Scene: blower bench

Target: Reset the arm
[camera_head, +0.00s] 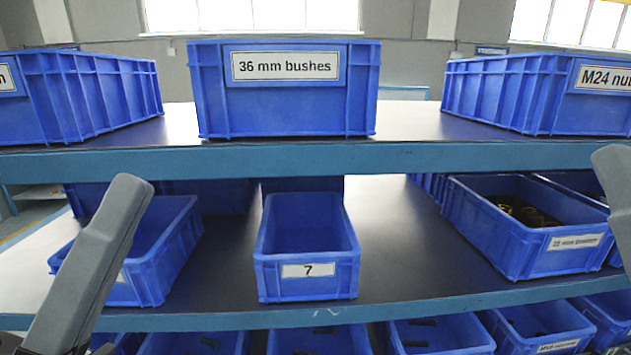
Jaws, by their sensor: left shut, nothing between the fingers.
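My left gripper (128,190) reaches up from the lower left corner as a grey, round-tipped shape. It is shut and holds nothing. It stands in front of the left blue bin on the middle shelf and hides part of that bin's front and label. At the right edge, only a cut-off grey part of my right arm (614,180) shows. I cannot tell the state of its jaws.
A blue bin labelled "36 mm bushes" (285,112) stands on the top shelf between two others. Below, a bin labelled "7" (307,284) looks empty, and a right bin (500,243) holds ring-like parts. Teal shelf edges (300,160) cross the view. More bins sit lower.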

